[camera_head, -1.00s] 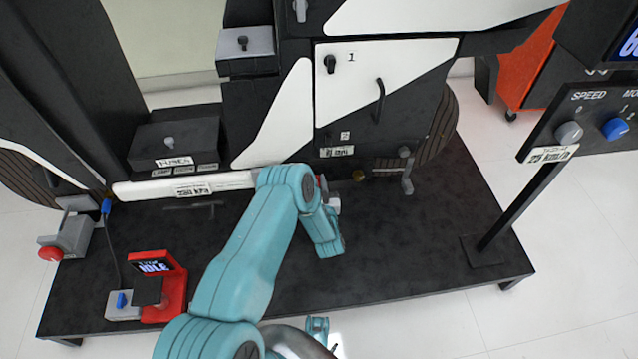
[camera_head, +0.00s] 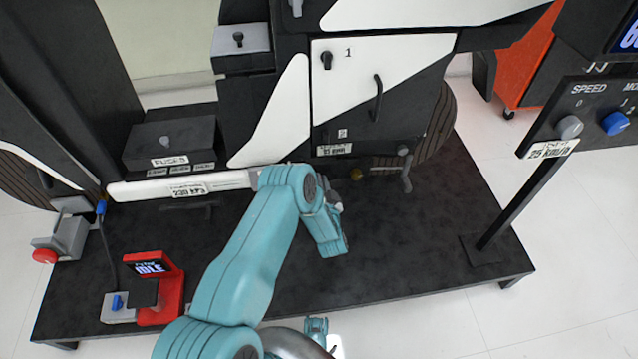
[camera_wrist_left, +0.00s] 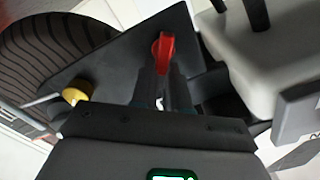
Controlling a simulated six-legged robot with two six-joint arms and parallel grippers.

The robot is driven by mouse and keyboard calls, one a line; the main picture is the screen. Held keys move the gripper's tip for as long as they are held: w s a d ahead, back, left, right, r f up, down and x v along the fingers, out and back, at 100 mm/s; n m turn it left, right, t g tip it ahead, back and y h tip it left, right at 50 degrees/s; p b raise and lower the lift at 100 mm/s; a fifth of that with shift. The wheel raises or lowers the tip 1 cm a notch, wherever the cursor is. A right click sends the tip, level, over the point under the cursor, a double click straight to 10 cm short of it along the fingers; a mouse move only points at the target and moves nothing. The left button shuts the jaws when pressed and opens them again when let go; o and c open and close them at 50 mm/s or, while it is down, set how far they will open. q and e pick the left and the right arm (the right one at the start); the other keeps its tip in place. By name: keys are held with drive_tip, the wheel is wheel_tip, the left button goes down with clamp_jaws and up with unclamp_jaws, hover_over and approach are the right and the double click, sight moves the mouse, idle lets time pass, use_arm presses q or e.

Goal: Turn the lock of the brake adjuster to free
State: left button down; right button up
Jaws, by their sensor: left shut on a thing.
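The red lock knob (camera_wrist_left: 165,48) of the brake adjuster shows in the left wrist view, on a dark plate (camera_wrist_left: 118,62).
A white bar (camera_head: 180,187) runs left of the gripper. A grey lever (camera_head: 405,172) stands to its right. A red stand with an IDLE display (camera_head: 152,268) is at the left front of the black base. The base (camera_head: 410,245) is clear at the right front.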

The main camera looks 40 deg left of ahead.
use_arm(q)
drive_tip(key=m, duration=0.3)
drive_tip(key=f+m+b, duration=0.1)
drive_tip(key=m, duration=0.3)
drive_tip(key=m+b, duration=0.1)
drive_tip(key=m, duration=0.2)
drive_tip(key=shift+w+d+f, duration=0.25)
drive_tip(key=shift+f, duration=0.15)
drive_tip(key=shift+m, duration=0.5)
drive_tip(key=c, duration=1.1)
unclamp_jaws()
drive_tip(key=p+v, duration=1.2)
drive_tip(key=v, duration=0.4)
drive_tip(key=shift+d+r+p, duration=0.15)
drive_tip(key=shift+p, duration=0.2)
